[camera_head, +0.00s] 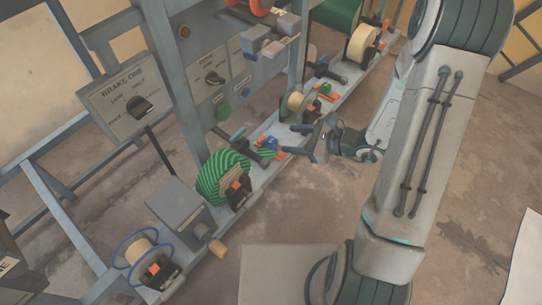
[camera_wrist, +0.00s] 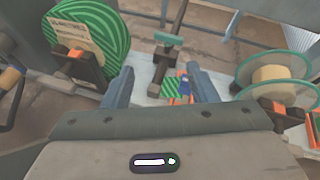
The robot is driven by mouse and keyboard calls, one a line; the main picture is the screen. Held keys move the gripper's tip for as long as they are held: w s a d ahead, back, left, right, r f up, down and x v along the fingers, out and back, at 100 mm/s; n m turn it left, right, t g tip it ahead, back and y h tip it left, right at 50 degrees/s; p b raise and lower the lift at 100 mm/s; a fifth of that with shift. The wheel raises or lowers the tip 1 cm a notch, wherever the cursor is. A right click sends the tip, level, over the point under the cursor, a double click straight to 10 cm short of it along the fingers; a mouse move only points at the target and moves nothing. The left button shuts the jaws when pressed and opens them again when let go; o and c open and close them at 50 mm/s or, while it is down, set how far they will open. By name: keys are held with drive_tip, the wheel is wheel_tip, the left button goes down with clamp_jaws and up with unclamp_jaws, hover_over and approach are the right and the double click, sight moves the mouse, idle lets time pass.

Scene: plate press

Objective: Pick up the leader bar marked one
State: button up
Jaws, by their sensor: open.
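My gripper (camera_head: 287,139) is open, its two fingers pointing left towards the machine's low rail. In the wrist view the gripper (camera_wrist: 159,72) has its fingertips apart. A small blue, orange and green-striped piece (camera_wrist: 175,88) shows between the fingers and beyond them, with nothing gripped. In the head view this small piece (camera_head: 268,143) sits on the rail just left of the fingertips. It may be the leader bar, but I can read no number on it. A teal-topped T-shaped lever (camera_wrist: 168,39) rises behind it.
A green-striped reel (camera_head: 222,176) stands on the rail (camera_head: 255,192) beside the piece. A pale spool (camera_head: 297,104) is on its other side. A grey panel marked brake one (camera_head: 133,100) stands behind. The floor in front of the rail is mostly open.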

sight(276, 143)
wheel_tip(276, 143, down, 10)
drive_tip(key=w+d+m+t+h+b, duration=0.1)
drive_tip(key=w+d+m+t+b, duration=0.2)
drive_tip(key=m, duration=0.2)
drive_tip(key=b+x, duration=0.2)
drive_tip(key=x, duration=0.5)
drive_tip(key=shift+w+a+f, duration=0.2)
drive_tip(key=shift+w+a, duration=0.15)
drive_tip(key=shift+a, duration=0.05)
drive_tip(key=shift+w+a+f+b, duration=0.25)
drive_tip(key=shift+a+f+b, duration=0.1)
drive_tip(key=shift+b, duration=0.15)
drive_tip(key=shift+h, duration=0.3)
drive_tip(key=b+x, duration=0.2)
drive_tip(key=x, duration=0.2)
drive_tip(key=shift+f, duration=0.2)
drive_tip(key=shift+r, duration=0.1)
drive_tip(key=c, duration=1.1)
